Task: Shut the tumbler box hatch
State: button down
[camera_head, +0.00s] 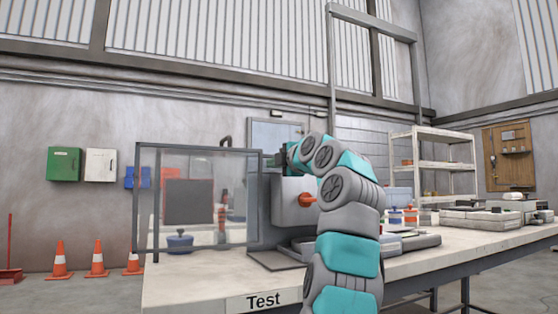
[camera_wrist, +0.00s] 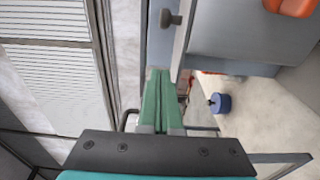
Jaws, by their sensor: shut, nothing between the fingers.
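The clear, dark-framed hatch (camera_head: 197,197) stands upright at the left end of the bench in the head view, swung out to the left of the grey tumbler box (camera_head: 288,205). The box has an orange knob (camera_head: 307,199) on its side. My arm reaches up in front of the box, and my gripper (camera_head: 275,160) is near the hatch's upper right corner. In the wrist view my gripper's green fingers (camera_wrist: 158,78) are shut and empty, close to a pale edge with a dark knob (camera_wrist: 170,18). Whether they touch it I cannot tell.
The bench (camera_head: 200,290) carries a "Test" label at its front edge. A blue lidded pot (camera_head: 180,242) shows through the clear panel, and also in the wrist view (camera_wrist: 222,103). Coloured tubs and trays (camera_head: 490,218) lie to the right. Orange cones stand on the floor at left.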

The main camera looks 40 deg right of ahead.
jog(key=w, duration=0.1)
jog(key=w+p, duration=0.1)
jog(key=w, duration=0.1)
jog(key=w+p, duration=0.1)
jog(key=shift+w+d+r, duration=0.2)
jog(key=shift+w+d, duration=0.15)
jog(key=shift+d, duration=0.05)
jog(key=d, duration=0.1)
jog(key=s+d, duration=0.1)
jog(key=d+p, duration=0.1)
jog(key=shift+s+f, duration=0.15)
jog(key=shift+s, duration=0.15)
jog(key=shift+s+d, duration=0.2)
jog(key=shift+d, duration=0.05)
jog(key=shift+d, duration=0.1)
